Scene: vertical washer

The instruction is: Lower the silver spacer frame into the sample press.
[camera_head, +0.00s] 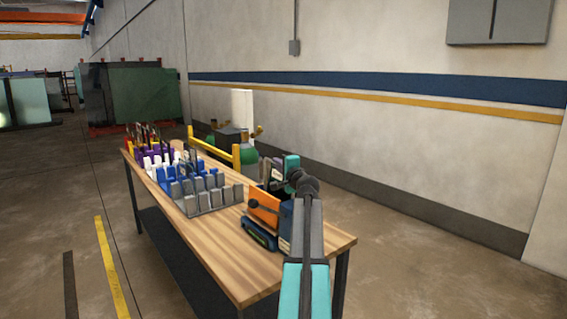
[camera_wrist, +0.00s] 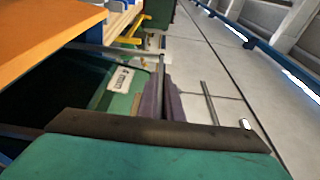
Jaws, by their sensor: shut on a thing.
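The sample press (camera_head: 265,208), an orange, blue and black block, stands near the right end of the wooden table. My gripper (camera_head: 273,172) is at its upper back side, partly hidden by my wrist. In the wrist view my gripper (camera_wrist: 162,102) is shut on the silver spacer frame (camera_wrist: 161,75), whose thin grey bar shows edge-on between the fingers. The orange face of the press (camera_wrist: 40,35) is at the upper left there. Most of the frame is hidden or too thin to follow, and I cannot tell whether it touches the press.
The wooden table (camera_head: 232,262) carries grey slotted blocks (camera_head: 207,200), with blue, white and purple racks farther left. A yellow rail (camera_head: 210,147) stands behind the table. The wall is at the right, with open floor between.

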